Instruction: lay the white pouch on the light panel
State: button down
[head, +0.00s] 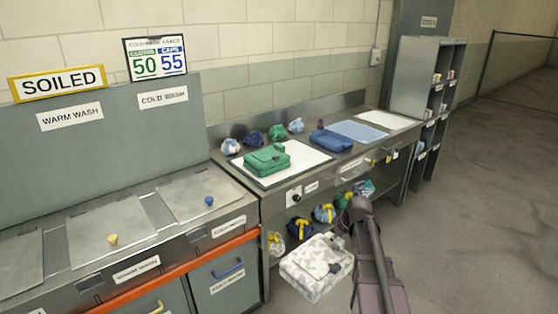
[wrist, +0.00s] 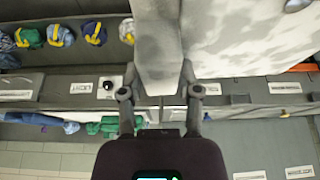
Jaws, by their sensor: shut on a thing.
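The white pouch (head: 316,268), with a grey mottled pattern, hangs in front of the counter, below its top, in the head view. My gripper (head: 343,240) is shut on its upper right edge. In the wrist view the pouch (wrist: 245,40) fills the top right, and a narrow part of it lies between the fingers of my gripper (wrist: 158,78). A white panel (head: 312,157), apparently the light panel, lies on the counter above and behind the pouch.
Several small bundles line the counter's back and a shelf below. Lidded wash bins (head: 110,228) stand left. Floor at right is clear.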

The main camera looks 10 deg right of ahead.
aim_at(298, 155)
jog(key=u, duration=0.05)
jog(key=i, duration=0.9)
jog(key=z, duration=0.05)
